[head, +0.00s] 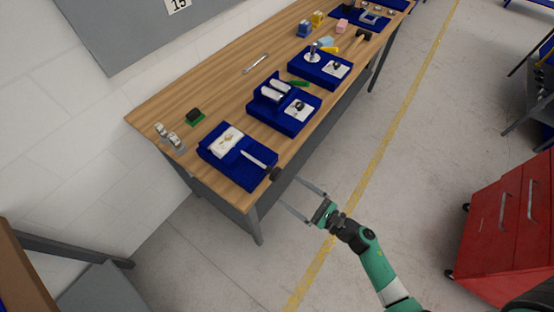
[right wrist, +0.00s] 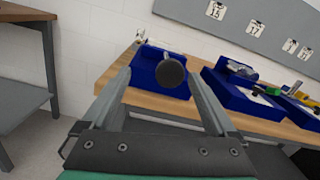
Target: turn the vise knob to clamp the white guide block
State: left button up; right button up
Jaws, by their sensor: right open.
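The vise is a blue fixture (head: 210,157) at the near end of the bench, with the white guide block (head: 226,137) on it. A pale screw rod (head: 254,158) runs from it to a dark round knob (head: 275,174) at the bench's front edge. My right gripper (head: 289,192) is open and empty, off the bench edge, fingers pointing toward the knob. In the right wrist view the knob (right wrist: 170,73) shows between the finger lines, nearer the right finger; contact does not show. The blue vise (right wrist: 148,62) is behind it; the guide block is not clearly visible there. My left gripper is not in view.
The floor before the bench is clear; a red cabinet (head: 508,225) stands right.

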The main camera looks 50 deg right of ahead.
aim_at(278, 176)
jog(key=w, duration=0.3)
jog(key=w+d+f+m+h, duration=0.1)
jog(key=w, duration=0.1)
jog(key=w+h, duration=0.1)
jog(key=w, duration=0.2)
jog(key=shift+w+d+f+m+g+b, duration=0.15)
jog(key=shift+w+d+m+g+b, duration=0.15)
jog(key=shift+w+m+b, duration=0.1)
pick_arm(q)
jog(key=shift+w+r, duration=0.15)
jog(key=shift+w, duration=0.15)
pick_arm(e)
jog(key=c, duration=1.4)
jog(key=shift+o, duration=0.2)
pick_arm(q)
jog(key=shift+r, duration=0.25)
pick_arm(e)
jog(key=shift+m, duration=0.5)
